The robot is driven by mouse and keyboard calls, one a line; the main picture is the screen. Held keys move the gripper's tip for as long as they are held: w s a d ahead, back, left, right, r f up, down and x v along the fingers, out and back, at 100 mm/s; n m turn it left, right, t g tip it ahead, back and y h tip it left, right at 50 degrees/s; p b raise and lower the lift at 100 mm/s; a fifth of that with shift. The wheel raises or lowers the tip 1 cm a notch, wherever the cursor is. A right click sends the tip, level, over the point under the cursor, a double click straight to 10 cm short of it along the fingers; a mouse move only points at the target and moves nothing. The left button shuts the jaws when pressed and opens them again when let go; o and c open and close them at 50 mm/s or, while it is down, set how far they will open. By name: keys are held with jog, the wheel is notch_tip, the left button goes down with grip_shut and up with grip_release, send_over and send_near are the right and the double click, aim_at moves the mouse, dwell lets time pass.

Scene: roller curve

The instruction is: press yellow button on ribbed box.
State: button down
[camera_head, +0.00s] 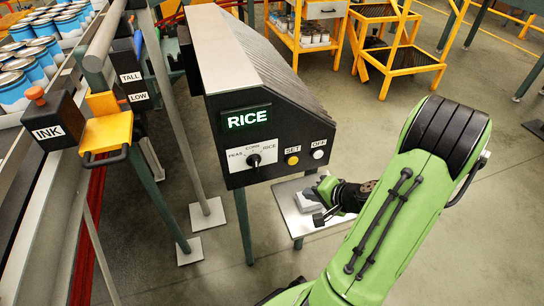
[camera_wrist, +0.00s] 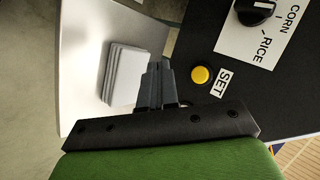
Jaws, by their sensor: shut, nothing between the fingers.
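The ribbed box (camera_head: 245,85) is dark with a ribbed sloping top, and its front shows a lit green RICE display (camera_head: 246,119). The yellow button (camera_head: 292,160) sits on that front under a SET label, between the dial and a white OFF button (camera_head: 319,154). The yellow button also shows in the wrist view (camera_wrist: 201,75), close to the right of my fingertips. My gripper (camera_head: 322,217) is below the button in the head view. In the wrist view my gripper (camera_wrist: 158,70) is shut and empty, apart from the button.
A small low table (camera_head: 300,219) under the box holds a white stack (camera_wrist: 125,75). An INK box (camera_head: 52,128) and a yellow bracket stand at left beside a conveyor of blue cans (camera_head: 30,68). Yellow carts stand behind.

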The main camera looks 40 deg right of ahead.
aim_at(293, 161)
jog(key=w+d+p, duration=0.2)
jog(key=w+p, duration=0.1)
jog(key=w, duration=0.5)
jog(key=shift+w+d, duration=0.15)
jog(key=shift+d, duration=0.1)
jog(key=shift+w+r, duration=0.1)
dwell(2.0)
jog(key=shift+w+d, duration=0.15)
jog(key=shift+w, duration=0.1)
jog(key=shift+w+d, duration=0.1)
jog(key=shift+w, duration=0.35)
dwell(0.6)
jog(key=shift+s, duration=0.15)
jog(key=shift+s+a, duration=0.25)
jog(key=shift+s, duration=0.45)
